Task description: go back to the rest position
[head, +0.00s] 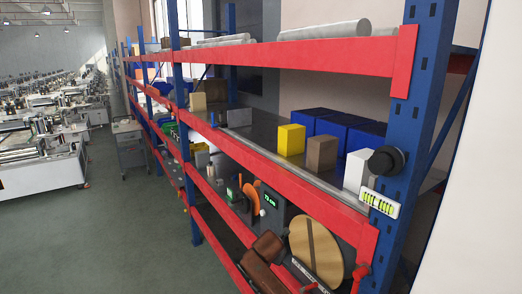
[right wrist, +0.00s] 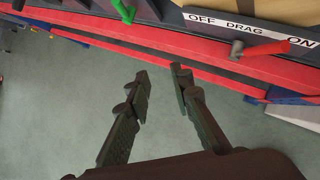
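My right gripper (right wrist: 160,76) is open in the right wrist view. Its two dark fingers stand apart with only green floor between and below them, and nothing is held. The red shelf edge (right wrist: 130,36) runs beyond the fingertips, with a visible gap in the picture. My left gripper shows in neither view.
A blue and red rack (head: 335,208) fills the right side. Its lower shelf holds a wooden disc (head: 329,266). An OFF–DRAG–ON strip (right wrist: 223,22) has a red lever (right wrist: 268,49). Boxes, including a yellow one (head: 291,140), stand above. Floor (head: 110,235) is clear left.

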